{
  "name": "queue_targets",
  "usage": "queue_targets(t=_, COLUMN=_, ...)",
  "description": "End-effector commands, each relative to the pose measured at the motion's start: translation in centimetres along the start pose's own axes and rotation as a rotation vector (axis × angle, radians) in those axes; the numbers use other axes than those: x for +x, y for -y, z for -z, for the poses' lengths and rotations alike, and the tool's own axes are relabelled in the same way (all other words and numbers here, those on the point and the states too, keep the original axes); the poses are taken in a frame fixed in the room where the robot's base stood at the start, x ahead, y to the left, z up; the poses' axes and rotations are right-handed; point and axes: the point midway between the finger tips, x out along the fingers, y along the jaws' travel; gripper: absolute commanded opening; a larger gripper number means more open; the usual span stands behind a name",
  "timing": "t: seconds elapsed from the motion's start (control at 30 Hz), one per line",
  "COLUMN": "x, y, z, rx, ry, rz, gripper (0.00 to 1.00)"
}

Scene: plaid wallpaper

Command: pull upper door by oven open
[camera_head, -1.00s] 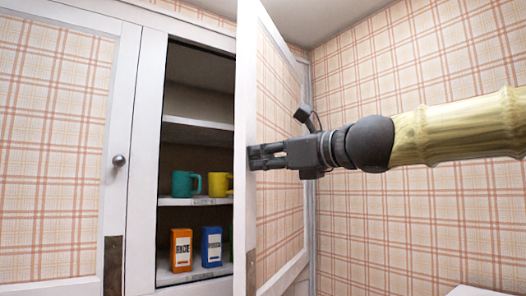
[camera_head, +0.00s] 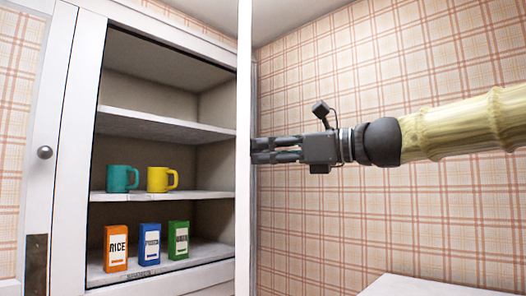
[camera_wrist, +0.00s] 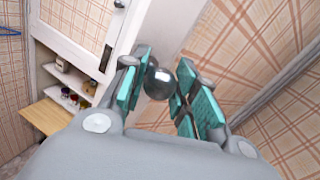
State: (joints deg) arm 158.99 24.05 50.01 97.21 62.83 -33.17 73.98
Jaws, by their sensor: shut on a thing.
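The upper door (camera_head: 244,150) stands swung out from its cupboard and shows nearly edge-on in the head view. My gripper (camera_head: 254,150) reaches in from the right and meets the door's far side. In the wrist view my gripper (camera_wrist: 165,92) has its teal-padded fingers on both sides of a round metal knob (camera_wrist: 159,83), shut on it. The door's white frame (camera_wrist: 172,35) shows behind the knob. The oven is not seen.
The open cupboard (camera_head: 165,122) holds a teal mug (camera_head: 121,178), a yellow mug (camera_head: 160,179) and orange, blue and green boxes (camera_head: 149,243). A closed door with a knob (camera_head: 44,152) is at left. A white surface (camera_head: 425,287) lies at lower right.

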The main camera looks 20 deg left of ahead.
Motion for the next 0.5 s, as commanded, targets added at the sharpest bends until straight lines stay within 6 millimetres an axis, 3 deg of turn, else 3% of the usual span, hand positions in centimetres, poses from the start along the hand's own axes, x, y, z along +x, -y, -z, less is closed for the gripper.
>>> queue_targets(t=0.47, x=-0.11, y=0.3, z=0.53, rx=0.004, ry=-0.004, rz=-0.004, gripper=0.0)
queue_targets(t=0.5, x=-0.11, y=0.3, z=0.54, rx=0.004, ry=-0.004, rz=-0.003, gripper=0.33)
